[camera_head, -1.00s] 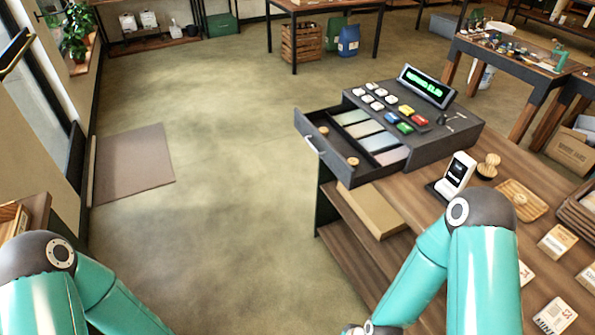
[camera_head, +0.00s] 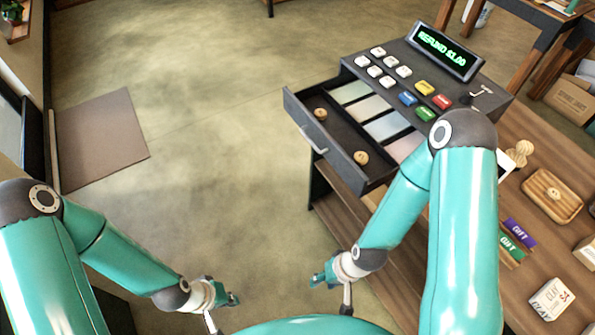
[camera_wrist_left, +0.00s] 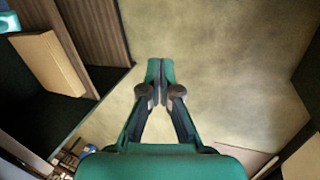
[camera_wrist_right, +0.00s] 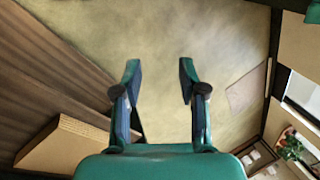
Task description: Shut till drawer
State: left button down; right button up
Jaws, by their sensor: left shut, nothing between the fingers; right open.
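The till (camera_head: 405,62) stands on the wooden counter, its display lit green with "REFUND $1.00". Its drawer (camera_head: 305,112) is pulled out to the left, with pale coloured note slots, two round wooden coins and a metal handle (camera_head: 314,141) on its front. My left gripper (camera_head: 232,299) is low over the floor, left of the counter and well away from the drawer. In the left wrist view it is shut (camera_wrist_left: 160,75) and empty. My right gripper (camera_head: 318,279) is below and in front of the drawer, apart from it. In the right wrist view it is open (camera_wrist_right: 157,75) and empty.
The counter (camera_head: 505,190) also holds a wooden tray (camera_head: 551,196), gift cards (camera_head: 519,233) and a clay box (camera_head: 551,300) to the right. A cardboard box (camera_wrist_right: 62,146) lies on its lower shelf. The floor (camera_head: 215,130) left of the drawer is clear; a mat (camera_head: 103,138) lies further left.

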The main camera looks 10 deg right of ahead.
aim_at(345, 169)
pick_arm(q)
jog(key=shift+w+d, duration=0.1)
jog(key=shift+w, duration=0.2)
pick_arm(e)
jog(key=shift+w+d, duration=0.1)
jog(key=shift+w, duration=0.15)
pick_arm(q)
jog(key=shift+r, duration=0.1)
pick_arm(e)
jog(key=shift+s+r, duration=0.1)
